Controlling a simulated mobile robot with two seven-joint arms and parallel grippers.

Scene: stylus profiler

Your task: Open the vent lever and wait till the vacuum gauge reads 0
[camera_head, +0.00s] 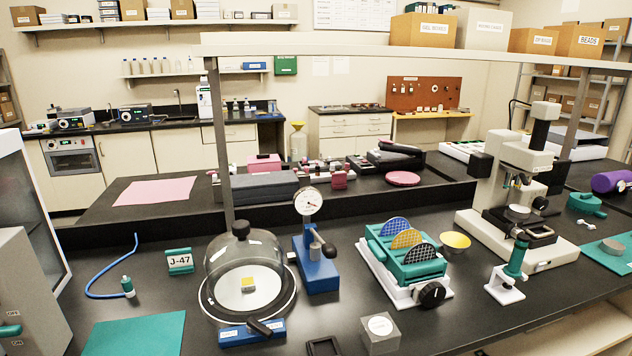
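A glass bell jar (238,258) with a black knob stands over a round white plate (262,291). A small yellow item (248,284) sits inside it. At the front of the plate is a blue block (237,335) with a black lever (259,327), slanting down to the right; I cannot tell whether it is open or closed. A round white dial (308,202) stands on a blue stand (318,273) just right of the jar. Its reading is too small to tell, and I cannot tell if it is the vacuum gauge. Neither of my grippers is in view.
A teal rack of round discs (410,262) and a microscope-like instrument (515,190) stand right. A grey cube (380,333) is at the front. A teal mat (135,335) lies front left.

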